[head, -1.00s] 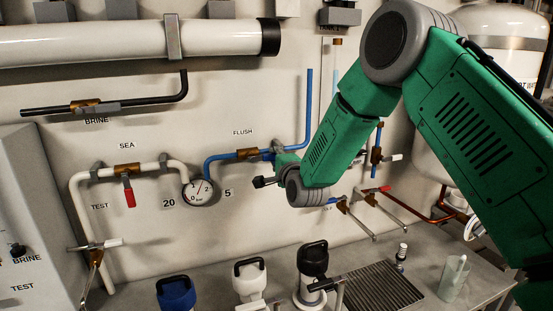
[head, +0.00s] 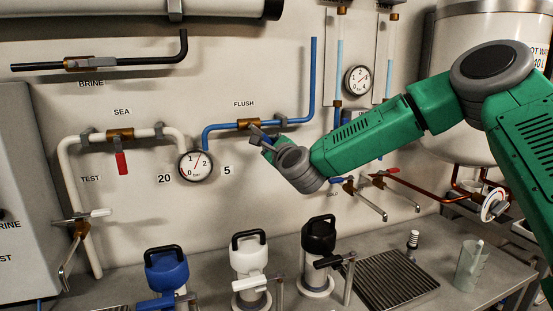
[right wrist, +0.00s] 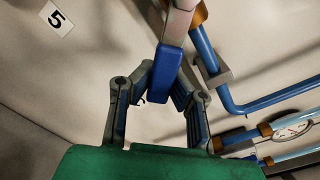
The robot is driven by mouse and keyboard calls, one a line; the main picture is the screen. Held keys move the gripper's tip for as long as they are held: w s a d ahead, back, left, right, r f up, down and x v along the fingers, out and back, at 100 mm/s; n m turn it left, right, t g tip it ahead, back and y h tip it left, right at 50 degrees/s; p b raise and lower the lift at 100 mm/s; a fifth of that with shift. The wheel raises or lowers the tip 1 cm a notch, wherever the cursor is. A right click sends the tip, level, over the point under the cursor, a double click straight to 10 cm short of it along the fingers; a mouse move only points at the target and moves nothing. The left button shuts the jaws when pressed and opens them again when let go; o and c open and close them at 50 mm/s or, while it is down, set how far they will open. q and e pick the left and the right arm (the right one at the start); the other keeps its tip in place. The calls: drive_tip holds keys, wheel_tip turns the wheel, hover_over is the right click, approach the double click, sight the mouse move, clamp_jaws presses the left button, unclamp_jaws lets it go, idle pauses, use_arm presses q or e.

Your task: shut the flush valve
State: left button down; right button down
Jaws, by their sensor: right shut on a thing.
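The flush valve (head: 248,124) is a brass body on the blue pipe under the FLUSH label in the head view. In the right wrist view its brass body (right wrist: 201,14) is partly cut off at the top. Its lever has a pale metal arm and a blue grip (right wrist: 165,75). My right gripper (head: 262,142) is at the lever, just below and right of the valve body. In the right wrist view the gripper (right wrist: 163,90) has a finger on each side of the blue grip and is shut on it. The lever stands at an angle to the pipe. My left gripper is out of view.
A pressure gauge (head: 196,165) is left of the valve. A pipe clamp (head: 281,122) sits close on its right. The sea valve's red lever (head: 121,163) hangs further left. Capped canisters (head: 319,240) and taps (head: 372,205) stand below. The wall just under the valve is bare.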

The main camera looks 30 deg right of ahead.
drive_tip(key=a+m+b, duration=0.1)
drive_tip(key=m+b, duration=0.2)
drive_tip(key=b, duration=0.2)
drive_tip(key=a+m+b, duration=0.2)
drive_tip(key=m+b, duration=0.1)
drive_tip(key=b, duration=0.1)
drive_tip(key=w+a+f+m+b, duration=0.1)
drive_tip(key=a+m+b, duration=0.1)
drive_tip(key=b, duration=0.3)
drive_tip(key=shift+a+m+b, duration=0.1)
drive_tip(key=shift+m+b, duration=0.2)
drive_tip(key=shift+m, duration=0.6)
drive_tip(key=shift+r, duration=0.1)
drive_tip(key=c, duration=1.5)
unclamp_jaws()
drive_tip(key=shift+o, duration=0.3)
drive_tip(key=shift+s+a+r, duration=0.1)
drive_tip(key=shift+s+a, duration=0.1)
drive_tip(key=shift+a, duration=0.05)
drive_tip(key=v, duration=1.1)
drive_tip(key=shift+s+f, duration=0.25)
drive_tip(key=shift+f, duration=0.2)
